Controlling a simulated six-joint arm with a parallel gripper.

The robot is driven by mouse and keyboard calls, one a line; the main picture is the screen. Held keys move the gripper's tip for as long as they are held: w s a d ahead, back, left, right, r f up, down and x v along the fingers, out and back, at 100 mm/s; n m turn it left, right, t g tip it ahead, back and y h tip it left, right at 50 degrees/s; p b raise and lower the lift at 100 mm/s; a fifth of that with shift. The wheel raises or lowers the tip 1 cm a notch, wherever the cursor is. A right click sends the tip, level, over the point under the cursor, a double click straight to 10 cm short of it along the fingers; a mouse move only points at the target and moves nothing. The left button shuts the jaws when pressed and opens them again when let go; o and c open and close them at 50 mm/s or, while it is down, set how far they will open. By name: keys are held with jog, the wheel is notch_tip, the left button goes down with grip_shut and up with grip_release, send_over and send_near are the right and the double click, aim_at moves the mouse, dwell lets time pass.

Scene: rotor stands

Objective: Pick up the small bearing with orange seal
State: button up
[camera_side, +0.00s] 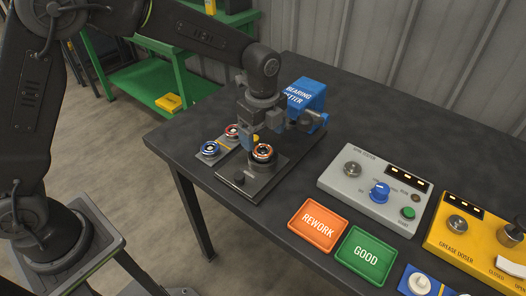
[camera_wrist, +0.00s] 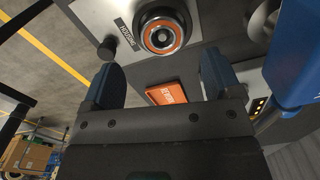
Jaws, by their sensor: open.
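A round bearing with an orange ring (camera_side: 262,153) sits on a dark fixture plate (camera_side: 236,186) on the table. In the wrist view an orange-ringed bearing (camera_wrist: 165,32) lies beyond my fingertips, near the top edge. A red-ringed bearing (camera_side: 232,131) and a blue-ringed bearing (camera_side: 209,149) lie to its left on a grey tray. My gripper (camera_side: 250,138) hangs close above the fixture, near the orange-ringed bearing. In the wrist view my gripper (camera_wrist: 160,82) has its two blue fingers wide apart with nothing between them.
The blue bearing fitter (camera_side: 306,94) stands just behind my gripper. An orange REWORK mat (camera_side: 318,224) and a green GOOD mat (camera_side: 366,256) lie at the front. A grey tester (camera_side: 372,190) and a yellow grease doser (camera_side: 470,245) stand to the right. The table's back right is clear.

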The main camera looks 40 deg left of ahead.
aim_at(264, 152)
notch_tip(264, 152, down, 5)
jog(key=shift+w+d+f, duration=0.1)
jog(key=shift+w, duration=0.05)
jog(key=c, duration=1.1)
